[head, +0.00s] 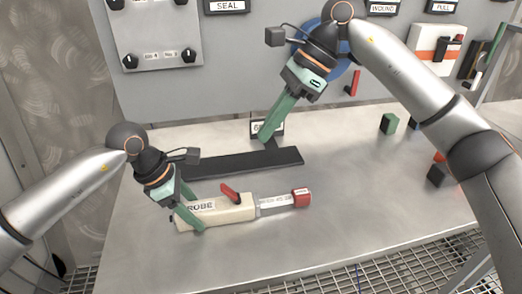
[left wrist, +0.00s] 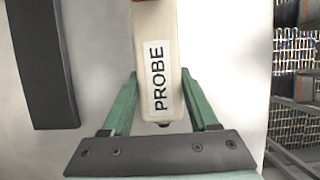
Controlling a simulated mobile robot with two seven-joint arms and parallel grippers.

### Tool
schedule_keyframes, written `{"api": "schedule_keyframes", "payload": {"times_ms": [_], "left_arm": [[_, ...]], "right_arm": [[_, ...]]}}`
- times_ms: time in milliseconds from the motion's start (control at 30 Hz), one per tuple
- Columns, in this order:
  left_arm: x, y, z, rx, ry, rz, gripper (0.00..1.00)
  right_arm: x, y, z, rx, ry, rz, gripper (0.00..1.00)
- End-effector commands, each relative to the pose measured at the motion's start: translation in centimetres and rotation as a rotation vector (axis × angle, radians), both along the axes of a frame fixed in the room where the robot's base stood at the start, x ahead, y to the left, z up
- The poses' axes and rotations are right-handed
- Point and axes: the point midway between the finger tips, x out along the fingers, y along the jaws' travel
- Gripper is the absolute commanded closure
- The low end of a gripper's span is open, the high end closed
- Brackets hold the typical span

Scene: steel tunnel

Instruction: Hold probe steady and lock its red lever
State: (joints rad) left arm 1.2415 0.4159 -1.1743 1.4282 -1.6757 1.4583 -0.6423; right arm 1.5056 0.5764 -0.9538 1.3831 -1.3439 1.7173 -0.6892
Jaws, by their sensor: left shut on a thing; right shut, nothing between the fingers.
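The cream probe (head: 220,210) lies on the steel table in the head view, its red-capped end (head: 301,198) pointing right. Its red lever (head: 230,193) sticks up at an angle from the top of the body. My left gripper (head: 192,213) is shut on the probe's left end, over the part with the label. In the left wrist view the labelled probe end (left wrist: 158,75) sits between the green fingers (left wrist: 160,100). My right gripper (head: 266,138) is shut and empty, above the back of the table, apart from the probe and lever.
A black bar (head: 245,163) lies on the table behind the probe. A grey panel with knobs (head: 155,45) rises behind the table. A metal grating (head: 400,262) runs along the front.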

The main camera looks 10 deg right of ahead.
Motion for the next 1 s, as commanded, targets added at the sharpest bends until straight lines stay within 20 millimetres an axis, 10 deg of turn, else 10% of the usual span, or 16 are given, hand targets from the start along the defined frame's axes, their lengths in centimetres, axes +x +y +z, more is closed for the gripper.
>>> {"api": "schedule_keyframes", "payload": {"times_ms": [667, 700, 1000], "left_arm": [[0.0, -0.1, 0.0, -0.001, 0.000, -0.001, 1.00], [0.0, -0.1, 0.0, -0.001, 0.000, -0.001, 0.36], [0.0, 0.0, 0.0, -0.001, 0.000, -0.001, 0.05]], "right_arm": [[0.0, -0.5, 2.8, 0.000, 0.001, 0.001, 1.00], [0.0, -0.5, 2.8, 0.000, 0.001, 0.001, 1.00], [0.0, -0.5, 2.8, 0.000, 0.001, 0.001, 1.00]]}}
